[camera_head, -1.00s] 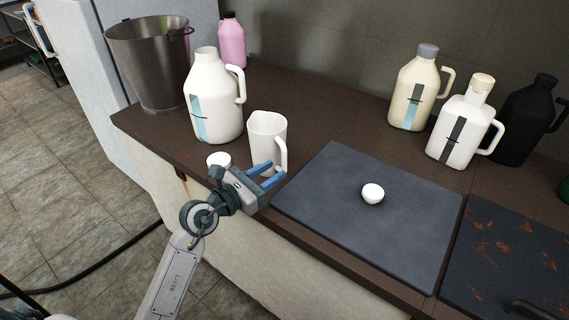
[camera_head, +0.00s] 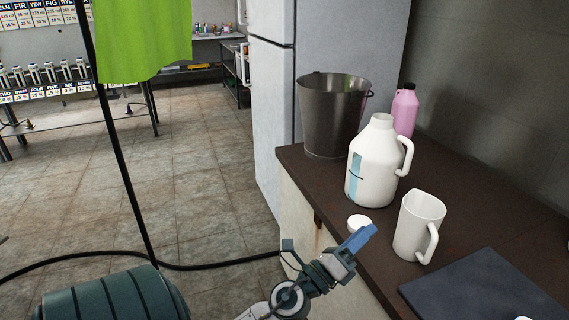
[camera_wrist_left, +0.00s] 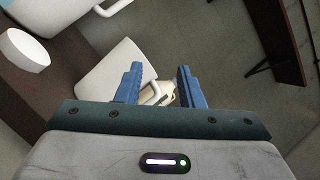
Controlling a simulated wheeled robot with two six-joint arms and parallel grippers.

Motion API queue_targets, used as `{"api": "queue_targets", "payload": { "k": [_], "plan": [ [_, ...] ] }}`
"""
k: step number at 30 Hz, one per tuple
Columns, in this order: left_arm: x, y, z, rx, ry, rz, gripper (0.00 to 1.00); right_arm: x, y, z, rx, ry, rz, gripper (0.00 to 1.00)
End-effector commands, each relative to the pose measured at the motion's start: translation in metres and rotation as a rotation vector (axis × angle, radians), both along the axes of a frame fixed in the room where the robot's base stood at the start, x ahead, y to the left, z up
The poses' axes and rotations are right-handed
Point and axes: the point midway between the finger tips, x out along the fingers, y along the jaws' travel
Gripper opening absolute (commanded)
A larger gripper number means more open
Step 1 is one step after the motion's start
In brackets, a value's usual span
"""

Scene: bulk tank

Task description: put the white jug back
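A large white jug (camera_head: 373,175) with a side handle, an open top and a blue stripe stands upright on the brown counter. A smaller white pitcher (camera_head: 412,228) with a handle stands to its right and nearer; it also shows in the wrist view (camera_wrist_left: 112,70). My left gripper (camera_head: 362,239) is at the counter's front edge, left of the small pitcher and in front of the large jug. In the wrist view my left gripper (camera_wrist_left: 158,80) has its blue fingers apart, with nothing clearly held between them. My right gripper is out of view.
A small white round piece (camera_head: 360,224) lies near the counter edge, close to my left gripper. A metal bucket (camera_head: 332,115) and a pink bottle (camera_head: 404,110) stand behind the jug. A dark board (camera_head: 480,290) lies at right. Open tiled floor (camera_head: 190,190) is at left.

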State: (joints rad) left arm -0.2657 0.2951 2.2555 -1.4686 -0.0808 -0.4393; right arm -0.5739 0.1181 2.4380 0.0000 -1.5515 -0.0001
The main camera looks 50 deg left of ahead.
Motion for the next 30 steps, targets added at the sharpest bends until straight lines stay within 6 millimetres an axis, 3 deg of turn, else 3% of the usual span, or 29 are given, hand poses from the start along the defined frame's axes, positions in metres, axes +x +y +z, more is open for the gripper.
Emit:
{"api": "queue_targets", "payload": {
  "k": [4,8,11,15,18,21,24,30],
  "plan": [
    [-0.024,0.056,-0.035,-0.596,0.112,0.167,0.34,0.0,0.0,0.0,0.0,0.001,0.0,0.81],
    [-0.056,0.083,-0.102,-1.087,0.279,0.358,0.34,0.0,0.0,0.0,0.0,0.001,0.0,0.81],
    [-0.093,0.079,-0.163,-1.421,0.451,0.532,0.34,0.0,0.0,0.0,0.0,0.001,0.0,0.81],
    [-0.152,0.045,-0.225,-1.756,0.712,0.771,0.34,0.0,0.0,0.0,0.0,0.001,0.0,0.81],
    [-0.188,0.019,-0.248,-1.887,0.869,0.904,0.34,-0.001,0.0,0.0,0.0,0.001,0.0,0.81],
    [-0.211,0.002,-0.257,-1.952,0.973,0.987,0.34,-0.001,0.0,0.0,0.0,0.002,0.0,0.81],
    [-0.221,-0.006,-0.26,-1.975,1.018,1.023,0.34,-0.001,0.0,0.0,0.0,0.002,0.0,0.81],
    [-0.221,-0.006,-0.26,-1.977,1.023,1.026,0.34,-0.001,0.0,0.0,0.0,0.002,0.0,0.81]
  ]
}}
